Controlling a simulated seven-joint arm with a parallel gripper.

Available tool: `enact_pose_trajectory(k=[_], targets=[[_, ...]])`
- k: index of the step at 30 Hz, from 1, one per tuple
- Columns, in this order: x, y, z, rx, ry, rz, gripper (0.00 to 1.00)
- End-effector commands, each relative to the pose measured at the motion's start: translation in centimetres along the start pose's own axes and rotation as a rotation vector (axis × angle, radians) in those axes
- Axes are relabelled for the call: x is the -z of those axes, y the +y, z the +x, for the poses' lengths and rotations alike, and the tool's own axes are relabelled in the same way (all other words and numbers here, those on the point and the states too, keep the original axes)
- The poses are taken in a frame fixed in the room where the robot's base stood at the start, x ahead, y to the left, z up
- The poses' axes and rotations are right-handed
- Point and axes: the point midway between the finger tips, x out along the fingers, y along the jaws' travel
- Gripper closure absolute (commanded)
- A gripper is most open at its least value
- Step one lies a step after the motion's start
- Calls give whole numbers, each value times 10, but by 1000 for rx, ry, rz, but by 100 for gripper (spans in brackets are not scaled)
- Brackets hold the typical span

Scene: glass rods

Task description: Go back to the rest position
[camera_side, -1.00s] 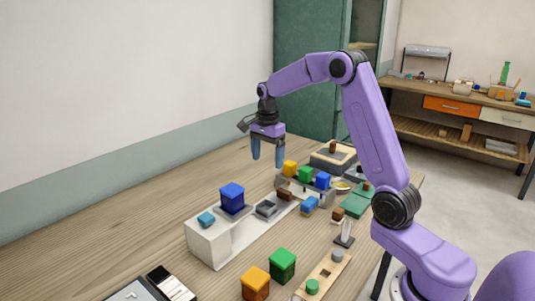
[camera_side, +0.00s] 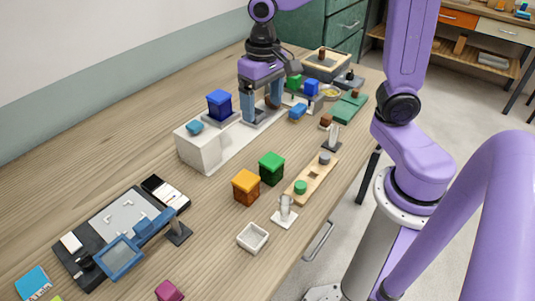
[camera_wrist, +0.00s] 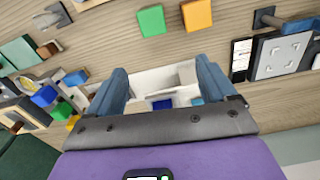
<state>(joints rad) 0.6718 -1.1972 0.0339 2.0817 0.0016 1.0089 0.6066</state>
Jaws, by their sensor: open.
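My gripper (camera_side: 261,112) is low over the far end of a long white stand (camera_side: 200,150), pointing down, behind the dark blue cube (camera_side: 219,103). Its two blue fingers are apart. In the wrist view, my gripper (camera_wrist: 160,75) shows open, with the white stand (camera_wrist: 150,80) beyond and between the fingers. A small dark blue patch shows there too, partly hidden by the gripper's body. I see nothing clamped between the fingers. Whether the fingertips touch the stand is unclear.
A light blue block (camera_side: 194,128) sits on the stand's near end. Green (camera_side: 271,168) and orange (camera_side: 246,187) boxes stand in front. A wooden strip (camera_side: 311,180), a white tray (camera_side: 252,237) and a dark panel (camera_side: 118,222) lie nearer. The wood at back left is bare.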

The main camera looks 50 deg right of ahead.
Motion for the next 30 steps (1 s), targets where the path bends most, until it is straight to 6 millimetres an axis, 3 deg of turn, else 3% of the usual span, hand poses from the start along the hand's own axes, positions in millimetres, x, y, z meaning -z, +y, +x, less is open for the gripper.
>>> enact_pose_trajectory(k=[7, 15, 21, 30], targets=[[-81, -7, 4, 8, 4, -475, 16], [-155, 9, 15, 14, 7, -953, 16], [-181, 19, 20, 17, 8, -1148, 16], [-186, 21, 21, 17, 8, -1183, 16]])
